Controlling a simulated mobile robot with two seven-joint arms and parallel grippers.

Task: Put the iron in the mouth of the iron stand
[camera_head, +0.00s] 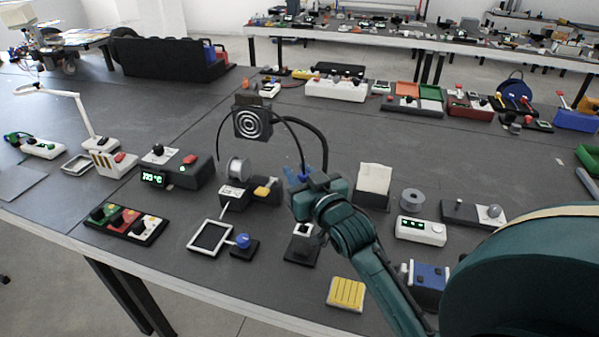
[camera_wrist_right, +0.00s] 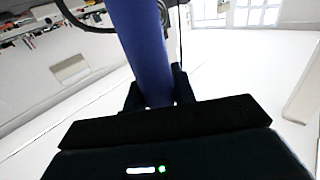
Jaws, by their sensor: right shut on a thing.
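My right gripper (camera_head: 303,178) is shut on the iron, whose blue handle (camera_head: 294,172) shows at the fingers in the head view. The right wrist view shows the blue handle (camera_wrist_right: 138,45) rising between the two dark fingers (camera_wrist_right: 157,95). The iron's tip cannot be made out. My left gripper is out of view.
A black station with a green display (camera_head: 175,170) stands farther left. A fan-like box with white rings (camera_head: 252,122) and a black cable (camera_head: 314,133) are behind the gripper. A small black block (camera_head: 301,249) and a yellow pad (camera_head: 346,293) lie nearer the front edge.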

